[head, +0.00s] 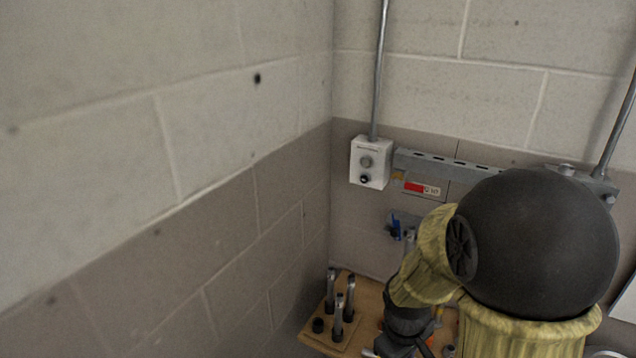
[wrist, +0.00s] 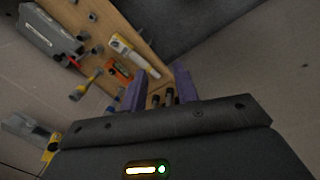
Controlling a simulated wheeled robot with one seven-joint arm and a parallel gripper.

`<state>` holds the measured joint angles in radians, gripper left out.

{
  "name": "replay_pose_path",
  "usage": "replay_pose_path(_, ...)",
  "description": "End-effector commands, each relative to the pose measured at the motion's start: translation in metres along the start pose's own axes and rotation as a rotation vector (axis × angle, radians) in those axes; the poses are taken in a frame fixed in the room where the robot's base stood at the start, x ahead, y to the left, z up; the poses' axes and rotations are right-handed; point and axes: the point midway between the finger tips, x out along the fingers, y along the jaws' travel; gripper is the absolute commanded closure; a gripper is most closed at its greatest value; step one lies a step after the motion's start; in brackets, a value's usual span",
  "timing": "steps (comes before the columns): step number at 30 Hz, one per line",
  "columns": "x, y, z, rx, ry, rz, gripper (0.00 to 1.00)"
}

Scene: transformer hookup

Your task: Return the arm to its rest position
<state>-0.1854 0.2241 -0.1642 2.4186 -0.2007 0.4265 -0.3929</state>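My arm, with its large dark round joint (head: 535,240) and yellowish sleeves, fills the lower right of the head view. Its forearm bends down over the wooden bench. In the wrist view my gripper (wrist: 160,88) shows two purple fingers standing apart, with a gap between them. No object is held in the gap; dark posts show beyond it on the wooden surface. The fingertips cannot be made out in the head view.
A wooden bench (head: 368,297) in the corner carries several upright metal posts (head: 350,298). A white control box (head: 370,163) and a grey rail are on the back wall. The wrist view shows tools and a grey case (wrist: 47,28) on the wood. The left wall is bare.

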Motion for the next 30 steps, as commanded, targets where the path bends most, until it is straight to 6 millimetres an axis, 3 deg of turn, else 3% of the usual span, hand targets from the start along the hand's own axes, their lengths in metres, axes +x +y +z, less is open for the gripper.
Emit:
replay_pose_path(3, -0.022, -0.011, 0.012, 0.297, 0.095, -0.032, 0.70)
replay_pose_path(9, -0.040, -0.023, 0.021, 0.590, 0.173, -0.066, 0.70)
replay_pose_path(30, -0.040, -0.024, 0.022, 0.612, 0.176, -0.069, 0.70)
